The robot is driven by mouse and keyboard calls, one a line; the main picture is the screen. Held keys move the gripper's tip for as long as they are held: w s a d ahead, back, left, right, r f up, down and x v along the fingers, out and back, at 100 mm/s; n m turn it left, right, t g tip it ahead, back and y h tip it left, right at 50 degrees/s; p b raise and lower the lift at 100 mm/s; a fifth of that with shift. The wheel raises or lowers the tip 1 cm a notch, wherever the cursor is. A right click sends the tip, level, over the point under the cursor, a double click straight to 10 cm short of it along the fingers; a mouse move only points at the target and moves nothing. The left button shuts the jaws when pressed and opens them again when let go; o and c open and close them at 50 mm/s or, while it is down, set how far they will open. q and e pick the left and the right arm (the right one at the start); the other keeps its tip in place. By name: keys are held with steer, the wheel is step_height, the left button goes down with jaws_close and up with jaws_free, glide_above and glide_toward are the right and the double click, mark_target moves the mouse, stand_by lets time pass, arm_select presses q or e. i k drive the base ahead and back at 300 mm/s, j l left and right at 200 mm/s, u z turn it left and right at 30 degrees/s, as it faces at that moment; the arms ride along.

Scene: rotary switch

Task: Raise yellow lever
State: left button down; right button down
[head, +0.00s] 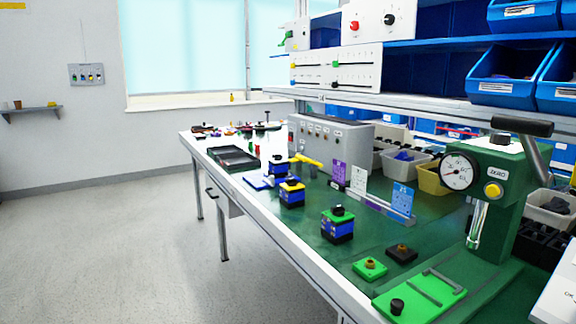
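A yellow lever-like bar (308,160) shows low at the front of the grey control box (330,140), near the middle of the workbench. It lies close to horizontal, and how it is mounted is too small to tell. Neither of my grippers is in this view.
The workbench (285,232) holds a green gauge press (497,185) at right, a green-topped switch unit (338,225), a green plate (420,298) and a black tray (233,158). Shelves with blue bins (512,75) overhang the back. The floor (120,245) at left is clear.

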mark_target(298, 157)
steer(key=i+j, duration=0.15)
steer(key=j, duration=0.2)
steer(key=i+j, duration=0.1)
steer(key=j, duration=0.25)
steer(key=i+j+u, duration=0.1)
steer(key=j, duration=0.3)
steer(key=i+j, duration=0.2)
steer(key=j, duration=0.15)
